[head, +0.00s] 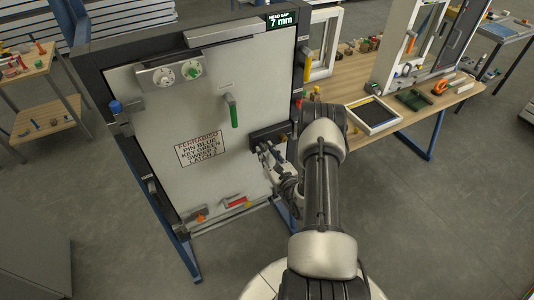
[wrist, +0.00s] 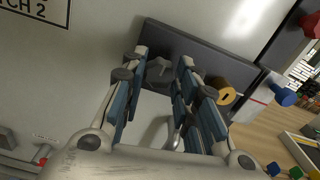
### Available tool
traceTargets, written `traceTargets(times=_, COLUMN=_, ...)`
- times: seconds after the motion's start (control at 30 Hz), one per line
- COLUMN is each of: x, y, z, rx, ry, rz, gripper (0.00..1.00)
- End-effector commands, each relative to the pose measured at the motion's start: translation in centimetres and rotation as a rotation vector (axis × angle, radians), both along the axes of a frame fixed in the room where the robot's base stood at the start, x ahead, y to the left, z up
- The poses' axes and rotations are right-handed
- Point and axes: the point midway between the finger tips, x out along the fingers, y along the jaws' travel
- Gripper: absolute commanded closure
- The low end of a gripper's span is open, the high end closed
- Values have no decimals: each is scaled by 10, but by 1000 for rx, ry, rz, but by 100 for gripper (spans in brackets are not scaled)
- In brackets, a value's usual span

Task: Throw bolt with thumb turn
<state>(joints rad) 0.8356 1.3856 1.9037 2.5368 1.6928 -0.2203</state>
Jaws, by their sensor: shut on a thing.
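The bolt's dark lock case (head: 262,135) is mounted on the right side of the pale door panel (head: 170,110); it also fills the upper middle of the wrist view (wrist: 215,58). The grey thumb turn (wrist: 158,70) stands out from the case, between my fingertips. My gripper (wrist: 163,64) is shut on the thumb turn, one finger on each side. In the head view, my gripper (head: 268,156) is at the case, and my arm hides part of this area. The thumb turn is too small to make out there.
A green-handled lever (head: 232,110) is on the panel above left. A blue-knobbed pin fitting (head: 118,115) is at the left edge. A brass cylinder (wrist: 222,91) is right of my fingers. A sign (head: 200,148) and a "7 mm" display (head: 282,19) show. A cluttered wooden bench (head: 395,128) stands right.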

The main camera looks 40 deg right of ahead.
Motion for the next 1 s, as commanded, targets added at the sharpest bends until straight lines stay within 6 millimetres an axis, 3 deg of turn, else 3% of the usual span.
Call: traceTargets(times=1.0, x=-1, y=-2, z=-2, rx=869, ry=-209, rz=0, gripper=96)
